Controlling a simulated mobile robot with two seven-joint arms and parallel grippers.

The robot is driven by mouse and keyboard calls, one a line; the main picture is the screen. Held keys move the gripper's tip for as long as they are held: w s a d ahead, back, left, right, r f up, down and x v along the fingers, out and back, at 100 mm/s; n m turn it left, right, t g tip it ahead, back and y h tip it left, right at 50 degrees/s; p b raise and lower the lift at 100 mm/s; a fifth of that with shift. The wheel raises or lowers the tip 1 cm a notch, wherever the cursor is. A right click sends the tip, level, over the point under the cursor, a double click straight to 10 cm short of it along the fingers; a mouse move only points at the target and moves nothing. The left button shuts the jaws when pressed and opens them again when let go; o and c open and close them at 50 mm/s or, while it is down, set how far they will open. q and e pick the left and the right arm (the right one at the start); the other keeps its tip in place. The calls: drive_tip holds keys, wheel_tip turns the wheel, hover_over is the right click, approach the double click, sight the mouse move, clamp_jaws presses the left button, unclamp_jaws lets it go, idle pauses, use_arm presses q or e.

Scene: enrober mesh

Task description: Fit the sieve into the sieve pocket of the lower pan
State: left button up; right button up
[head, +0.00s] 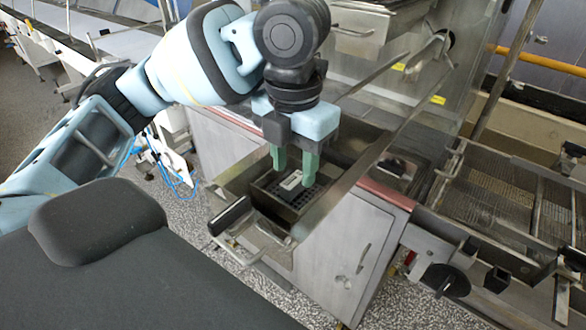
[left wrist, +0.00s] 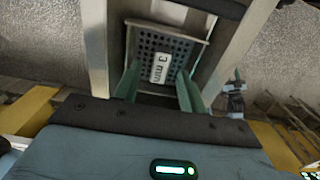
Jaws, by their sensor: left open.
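The sieve (head: 305,195) is a dark perforated plate with a pale label block on top. In the left wrist view the sieve (left wrist: 150,43) shows its holes and the label reads "3 mm". It lies within the square metal walls of the lower pan (head: 267,205), a little skewed to the pan's sides in the wrist view. I cannot tell whether it sits fully down in the pocket. My left gripper (head: 294,172) points down over the sieve, its green fingers open and apart on either side of the label block. My right gripper is not in view.
A black grip (head: 229,215) and a metal handle frame (head: 250,250) are at the pan's front. A steel cabinet (head: 345,245) stands below. A wire mesh conveyor (head: 495,200) lies to the right. A long metal rail slants close to the right of my gripper.

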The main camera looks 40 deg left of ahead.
sight(294, 178)
use_arm(q)
wheel_tip(294, 178, up, 10)
drive_tip(key=p, duration=0.2)
drive_tip(key=shift+r, duration=0.15)
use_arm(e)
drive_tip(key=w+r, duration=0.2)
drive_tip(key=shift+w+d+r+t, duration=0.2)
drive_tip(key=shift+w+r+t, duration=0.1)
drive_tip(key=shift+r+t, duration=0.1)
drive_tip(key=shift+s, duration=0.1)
